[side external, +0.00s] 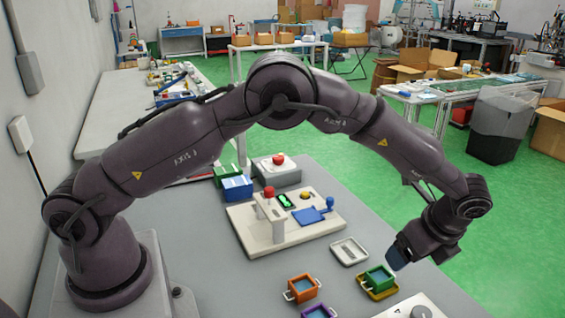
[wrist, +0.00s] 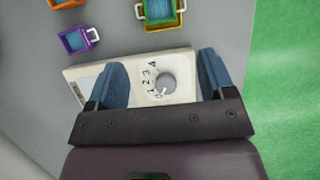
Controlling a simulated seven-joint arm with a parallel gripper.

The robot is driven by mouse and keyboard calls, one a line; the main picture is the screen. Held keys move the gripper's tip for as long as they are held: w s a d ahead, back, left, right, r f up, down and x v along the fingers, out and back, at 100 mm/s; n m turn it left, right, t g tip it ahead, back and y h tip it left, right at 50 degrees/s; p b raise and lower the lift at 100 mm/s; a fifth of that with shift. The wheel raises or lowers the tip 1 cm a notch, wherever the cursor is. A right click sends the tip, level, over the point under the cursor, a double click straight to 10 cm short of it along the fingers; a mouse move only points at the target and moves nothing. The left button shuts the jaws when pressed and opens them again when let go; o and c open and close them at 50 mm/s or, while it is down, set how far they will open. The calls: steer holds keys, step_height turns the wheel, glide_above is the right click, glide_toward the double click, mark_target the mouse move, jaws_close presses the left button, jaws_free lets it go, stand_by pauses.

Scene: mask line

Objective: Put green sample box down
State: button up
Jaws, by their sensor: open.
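The green sample box (side external: 379,279) sits in a yellow tray (side external: 372,293) near the front right of the table. It also shows at the top of the wrist view (wrist: 161,11), with blue contents and a pale handle. My gripper (side external: 397,260) is above the table, close to the green box in the side view. In the wrist view my gripper (wrist: 163,72) is open and empty, its blue fingers apart over the white dial panel. The green box lies beyond the fingertips, apart from them.
The white dial panel (wrist: 178,88) also shows at the bottom of the side view (side external: 418,312). An orange box (side external: 302,289) and a purple box (side external: 318,312) stand left of the green box. An empty pale tray (side external: 349,251) and a fixture (side external: 285,235) lie behind. The table edge is to the right.

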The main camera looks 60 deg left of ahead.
steer(key=s+a+r+n+t+h, duration=0.1)
steer(key=s+a+r+n, duration=0.35)
steer(key=r, duration=0.45)
steer(key=s+a+r+n+t+h, duration=0.15)
steer(key=s+a+r+n, duration=0.3)
steer(key=r, duration=0.55)
steer(key=s+a+r+n+t+h, duration=0.1)
steer(key=s+n, duration=0.3)
steer(key=s, duration=0.6)
steer(key=s+a+r+n+t+h, duration=0.1)
steer(key=s+a+n+t, duration=0.1)
steer(key=s, duration=0.7)
steer(key=shift+s+a+r+n, duration=0.35)
steer(key=shift+a+n, duration=0.5)
steer(key=shift+n, duration=0.55)
